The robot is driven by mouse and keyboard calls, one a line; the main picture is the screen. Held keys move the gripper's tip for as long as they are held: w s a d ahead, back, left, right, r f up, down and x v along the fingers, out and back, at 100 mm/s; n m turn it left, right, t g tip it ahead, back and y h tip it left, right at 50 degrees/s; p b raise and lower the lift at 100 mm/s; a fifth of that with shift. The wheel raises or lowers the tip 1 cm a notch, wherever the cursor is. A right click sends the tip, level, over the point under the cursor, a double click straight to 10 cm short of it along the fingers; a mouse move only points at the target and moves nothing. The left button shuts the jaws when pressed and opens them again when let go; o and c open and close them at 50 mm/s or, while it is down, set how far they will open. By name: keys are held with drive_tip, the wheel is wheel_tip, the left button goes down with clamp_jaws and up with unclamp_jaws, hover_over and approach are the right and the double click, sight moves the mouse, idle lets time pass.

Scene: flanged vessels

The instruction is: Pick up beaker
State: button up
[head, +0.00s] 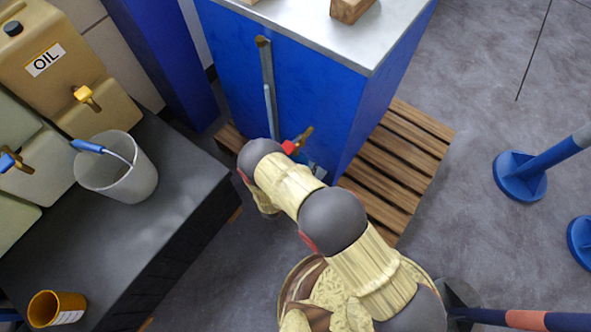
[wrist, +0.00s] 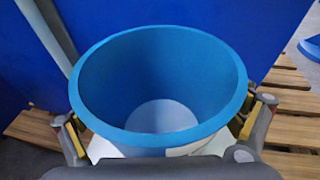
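A blue beaker (wrist: 160,85) with a thick rim fills the middle of the wrist view. Its mouth faces the camera, and it looks empty with a paler bottom. My gripper (wrist: 160,125) has one finger on each side of it, and the pads lie against its wall below the rim, so it looks shut on the beaker. In the head view my arm hides nearly all of the gripper and beaker, in front of the blue cabinet. I cannot tell whether the beaker's base touches anything.
The blue cabinet (head: 320,95) stands on a wooden pallet (head: 405,150). On the dark bench (head: 165,215) at left are a grey bucket (head: 125,182), an orange cup (head: 57,308) and an oil canister (head: 65,70). Blue posts (head: 525,178) stand at right.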

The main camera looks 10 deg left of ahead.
drive_tip(key=shift+c, duration=1.2)
drive_tip(key=c, duration=1.3)
drive_tip(key=shift+c, duration=0.2)
